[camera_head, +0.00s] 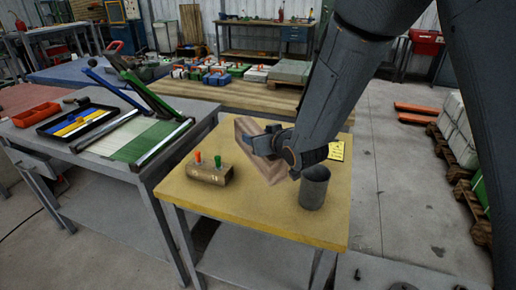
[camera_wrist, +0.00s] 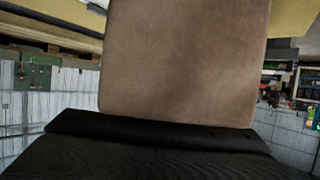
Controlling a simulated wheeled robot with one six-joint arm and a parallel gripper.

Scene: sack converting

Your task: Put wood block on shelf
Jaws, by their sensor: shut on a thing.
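The wood block (camera_head: 265,167) is a brown, striped slab held tilted above the yellow-topped table (camera_head: 230,213) in the head view. My gripper (camera_head: 266,142) is shut on it near its upper part. In the wrist view the block (camera_wrist: 185,65) fills the upper middle as a plain brown face, with a dark finger of my gripper across the bottom. I cannot tell whether the block's lower end touches the tabletop. A lower shelf (camera_head: 250,262) shows under the table, partly hidden by the top and legs.
A wooden holder (camera_head: 208,174) with orange- and green-handled tools stands left on the table. A grey cylinder (camera_head: 314,188) stands close to my gripper, and a yellow card (camera_head: 336,151) is behind it. The table's front is clear. A grey bench (camera_head: 60,140) adjoins at left.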

